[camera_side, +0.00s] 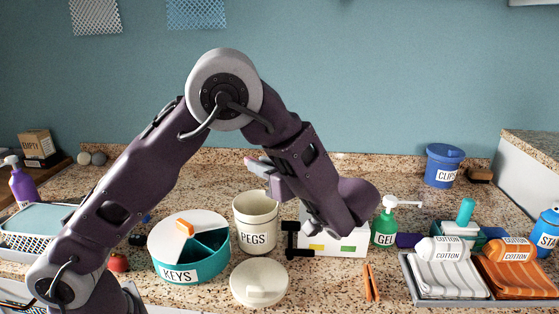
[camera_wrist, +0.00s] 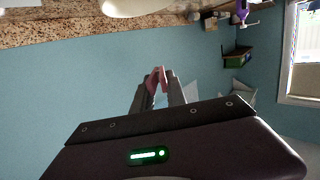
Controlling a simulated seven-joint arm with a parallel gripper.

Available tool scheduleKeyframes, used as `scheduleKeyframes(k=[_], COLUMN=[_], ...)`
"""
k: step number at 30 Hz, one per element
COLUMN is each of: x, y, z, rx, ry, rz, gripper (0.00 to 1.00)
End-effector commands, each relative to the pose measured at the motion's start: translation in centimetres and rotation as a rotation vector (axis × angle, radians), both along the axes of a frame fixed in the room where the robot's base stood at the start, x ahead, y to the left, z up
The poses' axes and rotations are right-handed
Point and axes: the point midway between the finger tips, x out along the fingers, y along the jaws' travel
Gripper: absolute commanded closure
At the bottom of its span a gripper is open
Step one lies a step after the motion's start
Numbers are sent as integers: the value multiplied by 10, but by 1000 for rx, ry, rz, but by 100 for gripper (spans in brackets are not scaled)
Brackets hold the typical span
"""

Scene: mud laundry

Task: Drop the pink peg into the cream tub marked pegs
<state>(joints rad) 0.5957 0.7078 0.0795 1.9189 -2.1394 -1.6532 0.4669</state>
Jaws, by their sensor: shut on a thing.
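The cream tub marked PEGS (camera_side: 255,239) stands upright and open on the counter in the side view. Its round cream lid (camera_side: 262,292) lies off it, in front. My gripper (camera_side: 260,166) is up in the air, above the tub's rim in the picture, with its fingers pointing left. In the wrist view my gripper (camera_wrist: 160,88) is shut on the pink peg (camera_wrist: 156,80), which sticks out between the fingertips. A small pink tip of the peg (camera_side: 249,160) shows in the side view. The rest of it is hidden by the fingers.
A teal KEYS tub (camera_side: 178,277) stands left of the pegs tub. A white box (camera_side: 340,243) and a green GEL bottle (camera_side: 384,232) stand to the right. Orange sticks (camera_side: 371,283) lie in front. A blue CLIPS bucket (camera_side: 444,166) stands at the back right.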

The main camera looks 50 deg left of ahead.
Motion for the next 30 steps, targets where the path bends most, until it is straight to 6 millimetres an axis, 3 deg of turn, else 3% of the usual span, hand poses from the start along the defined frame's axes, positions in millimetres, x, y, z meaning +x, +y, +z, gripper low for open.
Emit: scheduleKeyframes(k=[18, 30], x=[0, 0], y=[0, 0], z=[-79, -91], rx=[3, 1], ry=[0, -3], rz=[-3, -4], gripper=[100, 100])
